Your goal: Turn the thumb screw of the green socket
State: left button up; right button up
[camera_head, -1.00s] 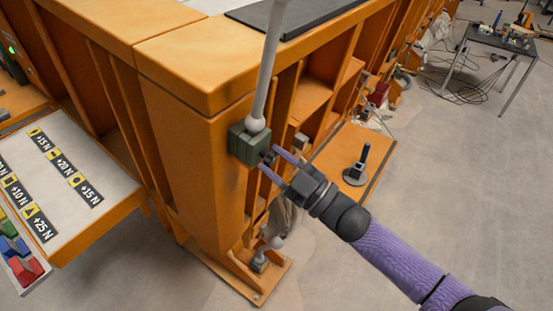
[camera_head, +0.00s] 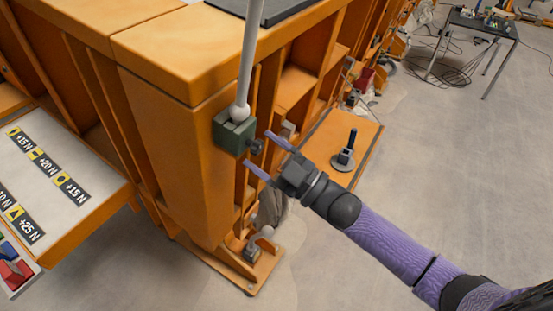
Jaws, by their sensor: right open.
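The green socket (camera_head: 230,134) is fixed to the corner of the orange frame. A grey rod with a ball end (camera_head: 240,112) sits in its top. Its dark thumb screw (camera_head: 256,146) sticks out from the socket's right side. My right gripper (camera_head: 258,153) is open, with its two purple fingers apart, one above and one below the screw. The fingertips are close to the screw. I cannot tell whether they touch it. My left gripper is out of view.
The orange frame (camera_head: 165,110) fills the left and middle. A white panel with force labels (camera_head: 62,205) is at left. A dark stand with a peg (camera_head: 344,158) rests on an orange plate at right. A lower ball joint (camera_head: 266,233) is below the socket.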

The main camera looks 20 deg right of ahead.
jog(key=b+v, duration=0.2)
jog(key=v, duration=0.7)
jog(key=shift+s+d+f, duration=0.1)
jog(key=shift+d+f, duration=0.05)
jog(key=s+d+f+m+g+h+b, duration=0.1)
jog(key=d+f+m+h+b, duration=0.2)
jog(key=f, duration=0.9)
jog(key=s+d+f+m+g+h+b, duration=0.1)
jog(key=f+m+g+h+b, duration=0.3)
jog(key=f, duration=0.8)
jog(key=s+d+f+m+t+h+b, duration=0.15)
jog(key=f+h+b, duration=0.35)
jog(key=f, duration=0.8)
jog(key=s+f+m+g+h+b, duration=0.25)
jog(key=s+f+g+b, duration=0.5)
jog(key=f, duration=0.75)
jog(key=s+a+f+g+b, duration=0.1)
jog(key=s+a+f+g, duration=0.1)
jog(key=s+f, duration=0.4)
jog(key=s+a+f+m+g+b, duration=0.1)
jog(key=s+f, duration=0.5)
jog(key=s, duration=0.8)
jog(key=shift+a+f+g+b, duration=0.4)
jog(key=shift+a+g+b, duration=0.15)
jog(key=shift+a+g, duration=0.55)
